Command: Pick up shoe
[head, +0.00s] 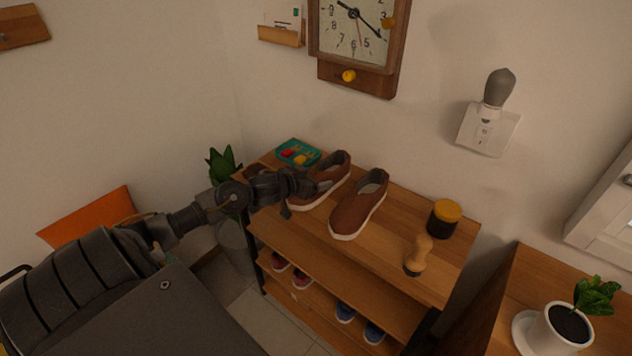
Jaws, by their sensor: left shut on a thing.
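Two brown slip-on shoes with white soles are on the top of a wooden shoe rack (400,266). My left gripper (310,184) comes in from the left and is shut on the left brown shoe (334,172), at its near left side. I cannot tell whether that shoe is lifted off the rack top. The right brown shoe (361,207) stands beside it on the rack, apart from the gripper. My right gripper is not in view.
A teal tray (297,152) lies at the rack's back left. A dark jar with a yellow lid (445,217) and a wooden-handled brush (419,254) stand at right. Lower shelves hold red shoes (301,280) and blue shoes (346,312). A potted plant (567,325) stands right.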

